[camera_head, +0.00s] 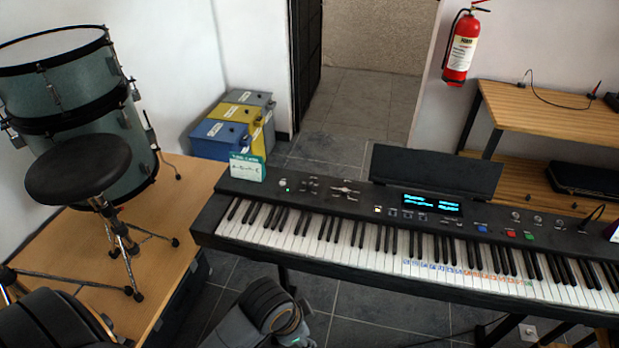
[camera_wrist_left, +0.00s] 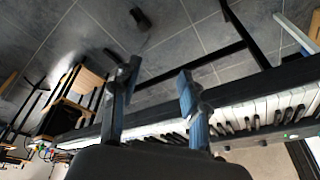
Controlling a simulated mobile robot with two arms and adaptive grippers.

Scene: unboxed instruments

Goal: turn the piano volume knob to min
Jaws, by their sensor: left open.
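The black digital piano (camera_head: 420,215) stretches across the middle and right of the head view. Its panel has small controls (camera_head: 345,190) at the left, a lit blue display (camera_head: 432,204), and several small round knobs (camera_head: 537,219) at the right. Labels are too small to read, so I cannot tell which is the volume knob or how it is set. In the left wrist view, my left gripper (camera_wrist_left: 157,85) is open and empty, with the piano keys (camera_wrist_left: 245,115) behind its fingers, apart from them. In the head view its fingers are not visible. My right gripper is not in view.
A black music rest (camera_head: 435,170) rises behind the display. A stool (camera_head: 80,168) and drums (camera_head: 75,85) stand on a wooden platform at left. A wooden shelf (camera_head: 550,113) is behind right.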

